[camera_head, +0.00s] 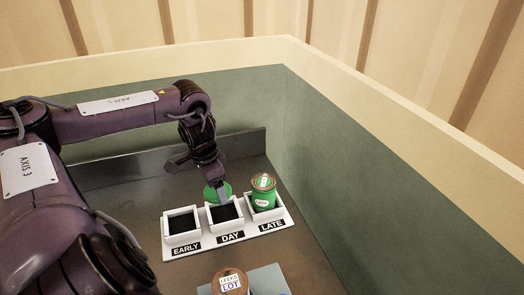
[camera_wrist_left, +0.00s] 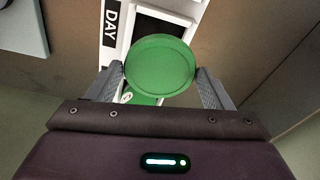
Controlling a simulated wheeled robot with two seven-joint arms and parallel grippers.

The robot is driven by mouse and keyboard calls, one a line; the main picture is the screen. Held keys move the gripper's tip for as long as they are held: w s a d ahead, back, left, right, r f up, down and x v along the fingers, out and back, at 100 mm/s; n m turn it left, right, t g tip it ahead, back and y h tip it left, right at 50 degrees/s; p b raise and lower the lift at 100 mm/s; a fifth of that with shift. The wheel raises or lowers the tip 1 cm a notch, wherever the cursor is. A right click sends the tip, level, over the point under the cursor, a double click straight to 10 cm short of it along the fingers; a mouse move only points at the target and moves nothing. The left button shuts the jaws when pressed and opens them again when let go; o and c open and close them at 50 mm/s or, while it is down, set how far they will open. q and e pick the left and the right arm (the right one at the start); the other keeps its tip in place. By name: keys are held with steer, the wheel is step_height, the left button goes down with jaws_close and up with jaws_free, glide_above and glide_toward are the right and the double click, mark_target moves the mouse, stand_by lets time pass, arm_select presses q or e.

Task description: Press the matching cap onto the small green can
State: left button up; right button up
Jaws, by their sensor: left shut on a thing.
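My left gripper (camera_head: 220,194) is shut on a round green cap (camera_wrist_left: 160,62), holding it by its edges between the fingertips. In the head view the cap (camera_head: 210,195) is partly covered by the gripper, behind and above the DAY compartment. A small green can (camera_head: 264,196) with a brown top and a white label stands upright in the LATE compartment, right of the gripper. In the left wrist view a green patch with a white label (camera_wrist_left: 138,98), apparently this can, shows partly behind the cap. My right gripper is not in view.
The white tray (camera_head: 278,231) has EARLY, DAY and LATE compartments; EARLY and DAY look empty. A brown-topped container (camera_head: 230,282) with a white label stands by a pale blue-grey surface (camera_head: 269,281) at the bottom edge. Green-grey walls (camera_head: 350,160) close the back and right.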

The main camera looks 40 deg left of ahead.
arm_select(q)
steer(key=a+r+m, duration=0.2)
steer(key=a+r, duration=0.2)
steer(key=shift+w, duration=0.2)
steer(key=w+r+m, duration=0.3)
steer(key=r+m, duration=0.1)
steer(key=m+g+h, duration=0.1)
steer(key=m, duration=0.7)
glide_above(264, 181)
steer(key=shift+a+f, duration=0.15)
steer(key=shift+f, duration=0.3)
step_height(264, 181, down, 5)
steer(key=b, duration=0.3)
steer(key=shift+r+b, duration=0.1)
steer(key=shift+b, duration=0.2)
steer(key=shift+f+b, duration=0.4)
steer(key=shift+f, duration=0.1)
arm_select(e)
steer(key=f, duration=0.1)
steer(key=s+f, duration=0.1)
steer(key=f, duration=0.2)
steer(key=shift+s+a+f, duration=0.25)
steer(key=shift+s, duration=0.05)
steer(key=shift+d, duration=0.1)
